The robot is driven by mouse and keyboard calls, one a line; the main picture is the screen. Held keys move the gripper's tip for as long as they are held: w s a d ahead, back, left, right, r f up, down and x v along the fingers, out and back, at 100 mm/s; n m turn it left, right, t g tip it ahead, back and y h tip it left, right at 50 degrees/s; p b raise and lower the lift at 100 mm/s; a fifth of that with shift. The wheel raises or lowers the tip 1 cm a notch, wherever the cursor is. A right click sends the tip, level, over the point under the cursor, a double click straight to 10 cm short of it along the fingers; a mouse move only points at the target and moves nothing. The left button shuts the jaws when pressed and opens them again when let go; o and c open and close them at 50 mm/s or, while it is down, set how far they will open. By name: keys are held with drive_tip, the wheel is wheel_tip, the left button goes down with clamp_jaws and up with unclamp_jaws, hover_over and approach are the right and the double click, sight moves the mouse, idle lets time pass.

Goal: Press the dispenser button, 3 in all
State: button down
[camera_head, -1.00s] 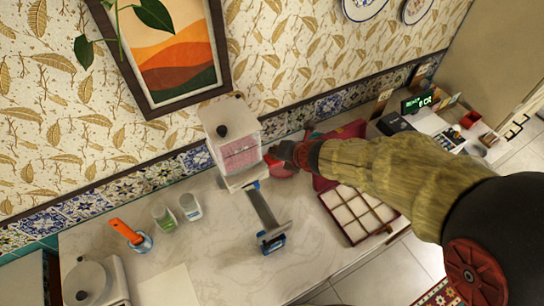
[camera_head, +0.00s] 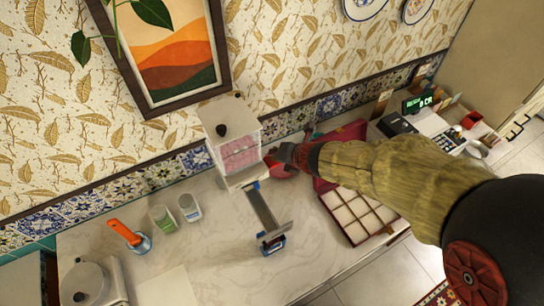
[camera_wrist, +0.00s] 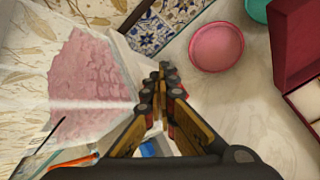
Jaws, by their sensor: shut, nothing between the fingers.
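The dispenser (camera_head: 240,155) is a white box with a clear front and pink contents, standing on the counter against the tiled wall. It fills the left of the wrist view (camera_wrist: 90,85). My gripper (camera_head: 279,156) is shut and empty, just right of the dispenser's side. In the wrist view its fingertips (camera_wrist: 165,75) are together beside the dispenser's edge. I cannot make out the button clearly; the gripper may be covering it. Whether the fingertips touch the dispenser cannot be told.
A pink bowl (camera_wrist: 216,46) is behind my gripper. A red box with a compartment tray (camera_head: 358,213) stands to the right. A grey scoop-like piece with a blue end (camera_head: 264,215) lies in front of the dispenser. Two cups (camera_head: 189,207) stand left.

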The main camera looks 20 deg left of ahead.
idle(0.4)
drive_tip(key=shift+r+p, duration=1.65)
drive_tip(key=shift+r+p, duration=2.4)
drive_tip(key=shift+r, duration=0.1)
